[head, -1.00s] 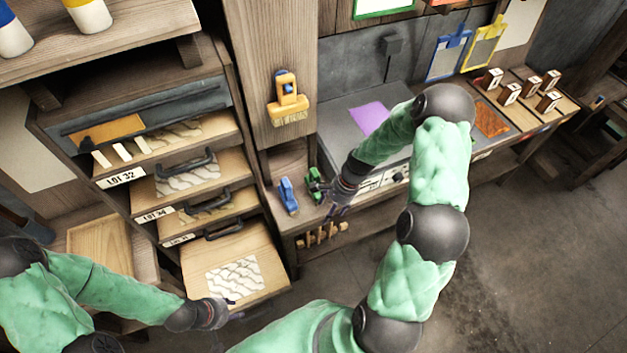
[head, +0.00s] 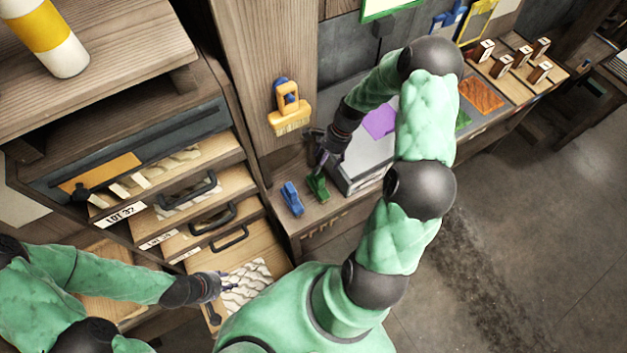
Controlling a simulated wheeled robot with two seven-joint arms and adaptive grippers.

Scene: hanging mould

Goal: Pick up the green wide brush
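A green brush (head: 318,187) lies on the wooden bench, just right of a blue brush (head: 292,198). My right gripper (head: 320,164) is just above and behind the green brush, pointing down; a gap or contact between them is hard to judge. Its fingers are dark and small, so their opening is unclear. My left gripper (head: 227,282) is low at the left, by the patterned mould (head: 247,284) in the lowest drawer. Its fingers look apart, with nothing seen between them.
A yellow brush (head: 290,112) hangs on the wooden post above the bench. A drawer cabinet (head: 205,190) stands left with drawers pulled out. A grey slab (head: 362,165) with a purple sheet (head: 380,122) lies right of the brushes. Open floor is at the right.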

